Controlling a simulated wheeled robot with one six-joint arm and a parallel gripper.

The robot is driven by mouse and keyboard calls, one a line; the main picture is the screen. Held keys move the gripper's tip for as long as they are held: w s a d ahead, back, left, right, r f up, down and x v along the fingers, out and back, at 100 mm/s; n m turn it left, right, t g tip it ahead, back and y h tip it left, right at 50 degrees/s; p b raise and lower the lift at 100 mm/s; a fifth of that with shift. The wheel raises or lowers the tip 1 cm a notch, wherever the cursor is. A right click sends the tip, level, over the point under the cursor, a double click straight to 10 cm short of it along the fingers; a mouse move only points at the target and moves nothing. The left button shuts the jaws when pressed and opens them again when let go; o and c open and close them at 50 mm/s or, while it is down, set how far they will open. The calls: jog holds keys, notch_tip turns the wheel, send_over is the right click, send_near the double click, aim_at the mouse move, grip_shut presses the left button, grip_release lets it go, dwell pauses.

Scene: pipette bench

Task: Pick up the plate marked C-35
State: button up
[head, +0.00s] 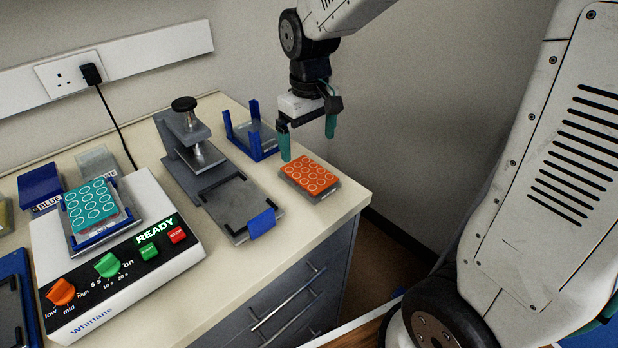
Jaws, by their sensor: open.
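A plate with an orange top and pale rings (310,175) lies flat near the right end of the bench. A second plate with a teal top and pale rings (92,205) sits on the shaker at the left. I cannot read a C-35 mark on either plate. My gripper (307,142) is open and empty, pointing down. Its teal fingers are above and behind the orange plate in this view, and the left finger is close to the plate's far edge. I cannot tell whether it touches.
The shaker (175,265) shows READY. A grey press with a black knob (185,104) stands mid-bench. A blue-cornered holder (254,140) is behind the orange plate, left of my gripper. The bench's right edge is close to the orange plate.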

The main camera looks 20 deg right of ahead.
aim_at(303, 169)
jog(key=shift+w+a+f, duration=0.15)
jog(key=shift+w+f, duration=0.5)
jog(key=shift+f, duration=0.2)
jog(key=f, duration=0.7)
jog(key=shift+w+a+f, duration=0.15)
jog(key=shift+w+f, duration=0.05)
jog(key=shift+w, duration=0.05)
jog(key=c, duration=1)
